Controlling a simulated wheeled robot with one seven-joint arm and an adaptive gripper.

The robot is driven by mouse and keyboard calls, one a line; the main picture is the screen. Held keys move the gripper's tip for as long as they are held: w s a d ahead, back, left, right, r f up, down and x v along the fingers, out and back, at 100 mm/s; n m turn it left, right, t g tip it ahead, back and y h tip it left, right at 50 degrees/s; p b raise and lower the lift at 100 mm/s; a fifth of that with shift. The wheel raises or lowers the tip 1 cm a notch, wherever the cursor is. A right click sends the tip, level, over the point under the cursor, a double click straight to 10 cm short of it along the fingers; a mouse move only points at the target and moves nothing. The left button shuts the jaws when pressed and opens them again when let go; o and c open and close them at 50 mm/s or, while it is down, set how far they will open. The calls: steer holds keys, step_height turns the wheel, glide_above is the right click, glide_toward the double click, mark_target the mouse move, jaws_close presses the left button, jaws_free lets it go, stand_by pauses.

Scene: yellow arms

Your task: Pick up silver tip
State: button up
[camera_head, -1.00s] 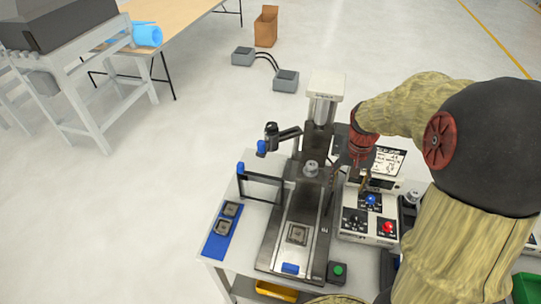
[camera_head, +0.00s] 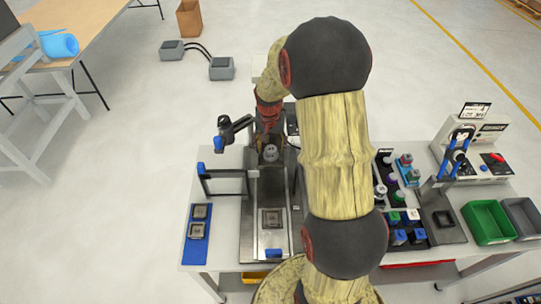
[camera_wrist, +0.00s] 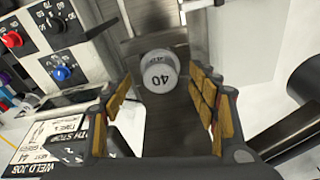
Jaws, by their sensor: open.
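The silver tip (camera_head: 270,153) is a short round silver piece mounted on the dark upright press on the table. In the wrist view it is a silver cylinder (camera_wrist: 159,75) with "40" on its end. My gripper (camera_wrist: 163,105) is open, with a tan-padded finger on each side of the view. The tip shows between and beyond the fingers, with no contact visible. In the head view my gripper (camera_head: 266,138) is just behind the tip, partly hidden against the press.
A control box with blue and red knobs (camera_wrist: 62,73) is close on the left in the wrist view. A blue mat (camera_head: 196,249) holds two square parts. A black frame (camera_head: 222,182) stands beside the press. Green (camera_head: 488,222) and grey bins are at right.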

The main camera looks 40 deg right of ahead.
step_height(320, 180, down, 2)
steer(key=shift+w+d+f, duration=0.1)
steer(key=shift+w+f, duration=0.05)
steer(key=c, duration=0.3)
steer(key=c, duration=1.2)
steer(key=shift+o, duration=0.2)
